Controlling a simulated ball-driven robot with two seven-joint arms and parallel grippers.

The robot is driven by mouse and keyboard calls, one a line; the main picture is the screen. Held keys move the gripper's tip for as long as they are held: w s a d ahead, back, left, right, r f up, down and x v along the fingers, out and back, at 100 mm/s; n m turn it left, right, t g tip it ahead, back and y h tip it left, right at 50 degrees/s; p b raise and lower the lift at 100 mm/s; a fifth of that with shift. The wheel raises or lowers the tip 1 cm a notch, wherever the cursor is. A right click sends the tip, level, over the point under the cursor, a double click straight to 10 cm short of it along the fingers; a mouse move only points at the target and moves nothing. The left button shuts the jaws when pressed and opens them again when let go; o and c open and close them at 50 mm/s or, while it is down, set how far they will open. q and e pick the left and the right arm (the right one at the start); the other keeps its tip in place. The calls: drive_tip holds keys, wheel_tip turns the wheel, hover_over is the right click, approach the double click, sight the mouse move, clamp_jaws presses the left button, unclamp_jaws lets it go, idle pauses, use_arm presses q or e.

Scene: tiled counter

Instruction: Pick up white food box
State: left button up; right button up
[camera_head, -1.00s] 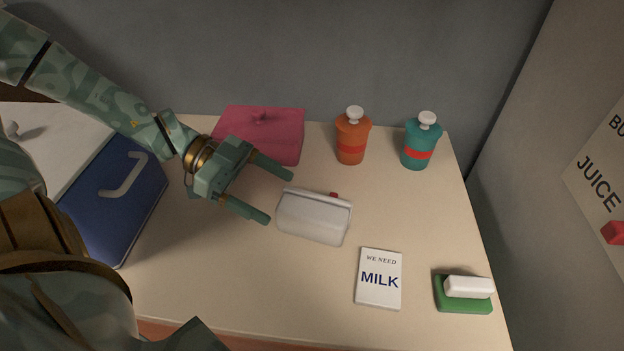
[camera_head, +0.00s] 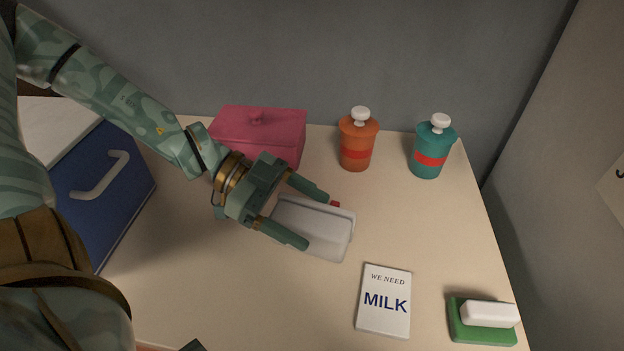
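The white food box (camera_head: 325,228) lies on the counter near the middle of the head view, with a small red part at its far edge. My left gripper (camera_head: 317,220) is open, with one finger over the far side of the box and the other over its near side. The palm is at the left end of the box and hides part of it. I cannot tell whether the fingers touch the box.
A pink box (camera_head: 262,137) stands behind my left gripper. An orange bottle (camera_head: 357,142) and a teal bottle (camera_head: 430,150) stand at the back. A milk note (camera_head: 385,318), a green sponge holder (camera_head: 470,333) with a white block (camera_head: 490,314), and a blue cooler (camera_head: 100,205) are around.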

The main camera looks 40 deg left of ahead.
use_arm(q)
drive_tip(key=c, duration=0.9)
